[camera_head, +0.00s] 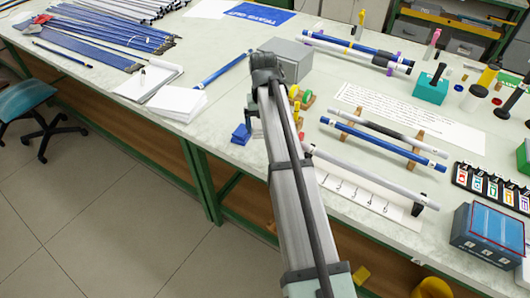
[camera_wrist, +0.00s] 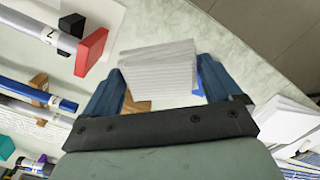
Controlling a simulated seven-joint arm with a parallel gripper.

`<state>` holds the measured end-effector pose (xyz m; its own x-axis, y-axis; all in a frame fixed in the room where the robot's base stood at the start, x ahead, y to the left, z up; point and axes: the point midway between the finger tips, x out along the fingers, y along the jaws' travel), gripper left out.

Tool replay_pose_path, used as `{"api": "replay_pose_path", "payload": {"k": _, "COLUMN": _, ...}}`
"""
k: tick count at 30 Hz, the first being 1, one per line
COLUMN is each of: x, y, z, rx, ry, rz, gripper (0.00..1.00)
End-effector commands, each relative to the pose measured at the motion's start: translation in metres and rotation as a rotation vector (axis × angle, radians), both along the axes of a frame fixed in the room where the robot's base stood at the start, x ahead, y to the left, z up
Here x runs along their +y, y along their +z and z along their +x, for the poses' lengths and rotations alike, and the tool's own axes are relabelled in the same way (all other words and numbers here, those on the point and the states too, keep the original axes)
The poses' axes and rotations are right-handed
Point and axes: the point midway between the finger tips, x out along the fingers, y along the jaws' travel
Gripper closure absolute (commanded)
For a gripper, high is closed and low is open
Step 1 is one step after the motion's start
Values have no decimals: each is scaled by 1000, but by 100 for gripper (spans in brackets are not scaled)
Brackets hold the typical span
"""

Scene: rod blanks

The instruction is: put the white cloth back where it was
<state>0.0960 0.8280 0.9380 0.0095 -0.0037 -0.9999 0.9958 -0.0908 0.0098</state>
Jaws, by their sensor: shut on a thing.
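The white cloth (camera_wrist: 158,65) is a folded, finely ridged pad between the two blue fingers of my gripper (camera_wrist: 160,72) in the wrist view. My gripper is shut on it, with the fingers held apart by its width. In the head view my own arm covers the cloth, and most of the gripper is hidden too. A white stack (camera_head: 177,103) of sheets or cloths lies near the front edge of the table, left of my arm. White stacked items also show at the right of the wrist view (camera_wrist: 285,120).
A small blue block (camera_head: 241,134) sits near the table edge beside my arm. A grey box (camera_head: 288,59) stands behind the arm. To the right, rods lie on wooden rests (camera_head: 383,146) and a white rod (camera_head: 372,177) lies over a numbered sheet. A notebook (camera_head: 148,81) is further left.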

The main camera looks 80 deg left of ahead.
Motion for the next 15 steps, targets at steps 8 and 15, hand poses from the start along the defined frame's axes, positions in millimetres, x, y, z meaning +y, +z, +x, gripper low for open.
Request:
{"api": "replay_pose_path", "payload": {"k": 8, "x": 6, "y": -6, "z": 3, "rx": -3, "ry": 91, "rz": -1, "gripper": 37}}
{"api": "replay_pose_path", "payload": {"k": 15, "x": 6, "y": -41, "z": 3, "rx": -3, "ry": 92, "rz": -2, "gripper": 37}}
